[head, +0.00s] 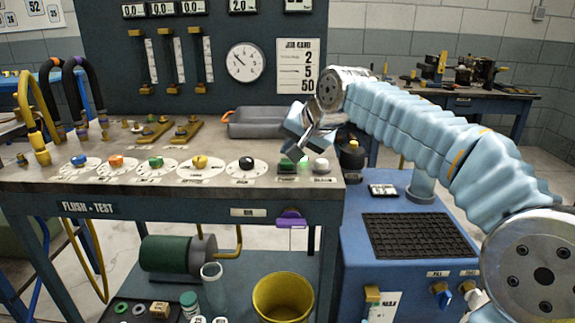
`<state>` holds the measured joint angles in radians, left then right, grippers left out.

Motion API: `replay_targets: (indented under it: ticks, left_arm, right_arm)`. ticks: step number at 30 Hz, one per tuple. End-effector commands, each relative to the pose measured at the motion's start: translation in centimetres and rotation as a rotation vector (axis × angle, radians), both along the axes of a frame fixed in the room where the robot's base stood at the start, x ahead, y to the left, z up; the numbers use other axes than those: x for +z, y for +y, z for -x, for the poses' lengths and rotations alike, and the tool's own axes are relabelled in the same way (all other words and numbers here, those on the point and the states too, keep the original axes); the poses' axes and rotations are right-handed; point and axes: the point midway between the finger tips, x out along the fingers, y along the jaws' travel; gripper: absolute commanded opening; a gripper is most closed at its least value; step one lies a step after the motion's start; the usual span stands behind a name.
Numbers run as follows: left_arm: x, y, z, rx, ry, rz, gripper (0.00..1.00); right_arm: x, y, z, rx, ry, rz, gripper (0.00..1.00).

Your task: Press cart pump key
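A green key (287,163) sits near the right end of the bench top, above a label that seems to read PUMP. A white key (321,165) stands just right of it. A small green glow shows between the two keys. My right gripper (297,152) reaches in from the right and points down over the green key, with its tips at or very close to it. I cannot tell whether they touch. The finger gap is too small and dark to read. My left gripper is not in view.
A row of coloured knobs on dials, with a black knob (246,163) nearest, lies left of the keys. A grey tray (262,122) stands behind. A blue cart (385,265) with a black grille is at the right. Hoses (36,125) stand at the far left.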

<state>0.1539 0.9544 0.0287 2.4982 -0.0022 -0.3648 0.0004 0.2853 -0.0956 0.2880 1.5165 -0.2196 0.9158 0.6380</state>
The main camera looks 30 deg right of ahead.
Motion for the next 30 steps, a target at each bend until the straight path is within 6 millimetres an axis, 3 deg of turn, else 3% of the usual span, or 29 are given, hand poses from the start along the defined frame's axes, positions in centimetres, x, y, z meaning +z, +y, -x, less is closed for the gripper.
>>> replay_targets:
  ticks: [30]
  left_arm:
    - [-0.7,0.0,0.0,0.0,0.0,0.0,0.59]
  right_arm:
    - [-0.9,0.0,0.0,0.0,0.0,0.0,0.0]
